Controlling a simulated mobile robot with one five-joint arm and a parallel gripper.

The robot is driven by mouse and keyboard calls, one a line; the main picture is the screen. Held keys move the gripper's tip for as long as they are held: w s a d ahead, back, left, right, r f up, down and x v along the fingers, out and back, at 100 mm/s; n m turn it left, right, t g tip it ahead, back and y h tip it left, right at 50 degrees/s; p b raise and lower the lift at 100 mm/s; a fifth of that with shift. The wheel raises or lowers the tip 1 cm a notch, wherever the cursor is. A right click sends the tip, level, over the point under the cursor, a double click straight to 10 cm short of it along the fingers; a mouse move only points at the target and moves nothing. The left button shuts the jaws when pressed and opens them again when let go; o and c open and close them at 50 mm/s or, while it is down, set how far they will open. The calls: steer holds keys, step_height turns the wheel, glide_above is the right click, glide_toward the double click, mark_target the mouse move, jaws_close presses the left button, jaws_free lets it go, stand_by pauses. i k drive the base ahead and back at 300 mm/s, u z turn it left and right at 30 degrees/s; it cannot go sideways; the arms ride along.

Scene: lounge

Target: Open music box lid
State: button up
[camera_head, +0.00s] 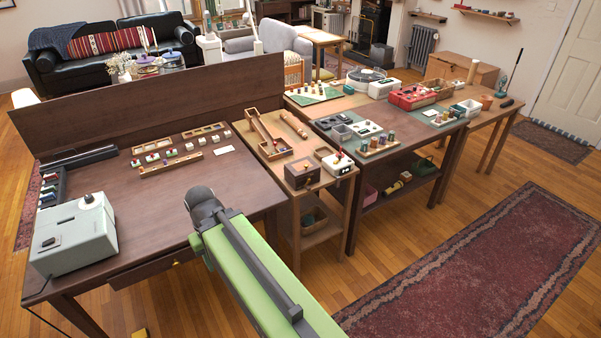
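A small dark brown wooden box (302,174), which looks like the music box, sits at the near end of the narrow light-wood table (318,192) in the middle. Its top looks closed, and a small reddish knob or mark shows on it. It is too small to make out a hinge or lid seam. My green arm reaches up from the bottom of the picture, left of and nearer than the box. My gripper is not in view, so whether it is open or shut is hidden.
A dark table with a raised back panel (160,95) stands left, holding a grey-green machine (75,235). A white device with a red knob (338,164) stands right beside the brown box. More cluttered tables stand right. Open floor and a red rug (490,260) lie front right.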

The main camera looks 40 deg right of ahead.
mark_target(302, 167)
steer(key=z, duration=0.15)
steer(key=i, duration=0.9)
steer(key=u, duration=0.05)
